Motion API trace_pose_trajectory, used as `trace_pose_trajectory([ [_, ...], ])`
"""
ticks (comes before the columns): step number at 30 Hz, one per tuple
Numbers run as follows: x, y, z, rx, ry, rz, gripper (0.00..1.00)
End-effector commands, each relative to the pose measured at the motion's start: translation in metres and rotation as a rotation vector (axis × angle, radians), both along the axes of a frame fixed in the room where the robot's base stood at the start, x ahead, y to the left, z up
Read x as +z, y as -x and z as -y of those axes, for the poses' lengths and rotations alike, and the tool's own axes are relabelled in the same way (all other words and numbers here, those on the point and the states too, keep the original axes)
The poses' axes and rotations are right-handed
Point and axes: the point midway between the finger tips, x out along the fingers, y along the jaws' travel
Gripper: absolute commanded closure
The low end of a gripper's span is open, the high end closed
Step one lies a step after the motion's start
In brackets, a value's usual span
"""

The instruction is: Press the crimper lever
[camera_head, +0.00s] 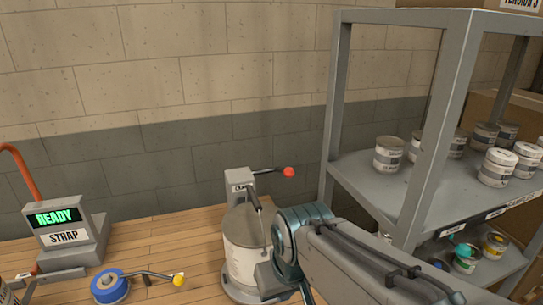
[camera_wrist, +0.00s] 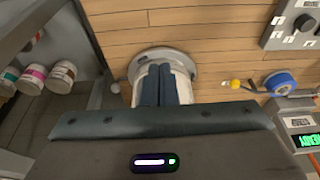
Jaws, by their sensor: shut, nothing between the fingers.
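The crimper (camera_head: 238,182) stands on the wooden bench in the head view. Its lever (camera_head: 268,171) runs out to the right, roughly level, and ends in a red knob (camera_head: 288,172). A pale can (camera_head: 240,250) sits at the crimper's foot and also shows in the wrist view (camera_wrist: 184,75). My gripper (camera_wrist: 162,68) is shut and empty in the wrist view, its dark fingers in front of the can. I cannot tell whether they touch it. In the head view my wrist covers the can's right side. The red knob does not show in the wrist view.
A grey shelf rack (camera_head: 395,185) with several small cans stands close on the right. At left are a blue roll (camera_head: 108,286) with a yellow-knobbed handle (camera_head: 178,280) and a grey box with a READY display (camera_head: 55,217). A brick wall (camera_head: 150,110) lies behind.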

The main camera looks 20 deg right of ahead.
Motion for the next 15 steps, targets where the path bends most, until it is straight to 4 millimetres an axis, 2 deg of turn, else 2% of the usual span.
trace_pose_trajectory([
  [5, 0.03, -0.035, 0.005, 0.004, 0.002, 0.008, 1.0],
  [15, 0.126, -0.166, 0.038, 0.046, 0.022, 0.033, 1.0],
])
